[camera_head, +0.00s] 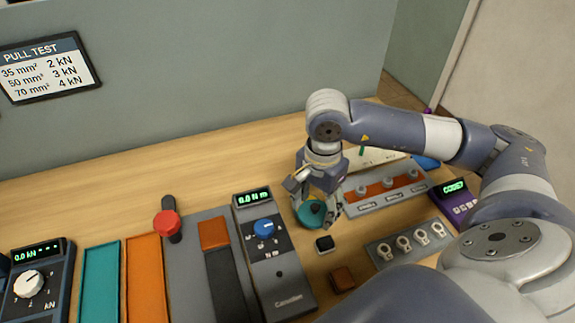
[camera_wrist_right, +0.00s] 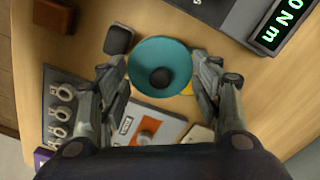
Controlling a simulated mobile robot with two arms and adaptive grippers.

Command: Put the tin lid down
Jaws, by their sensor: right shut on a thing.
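The tin lid (camera_head: 313,213) is a round teal disc; in the wrist view it shows as a shallow round piece (camera_wrist_right: 145,82) with a dark knob at its middle. My right gripper (camera_head: 316,208) points down and is shut on the lid, with one finger on each side of it; the fingers also show in the wrist view (camera_wrist_right: 160,78). The lid is over the wooden bench, between the torque meter and the grey rack. I cannot tell whether it touches the bench. My left gripper is not in view.
A torque meter (camera_head: 279,277) stands just left of the lid. A small black block (camera_head: 324,244) and a brown block (camera_head: 342,279) lie in front. A grey rack with an orange strip (camera_head: 376,188) and a lug tray (camera_head: 385,250) are at right. The bench behind the meters (camera_head: 130,195) is clear.

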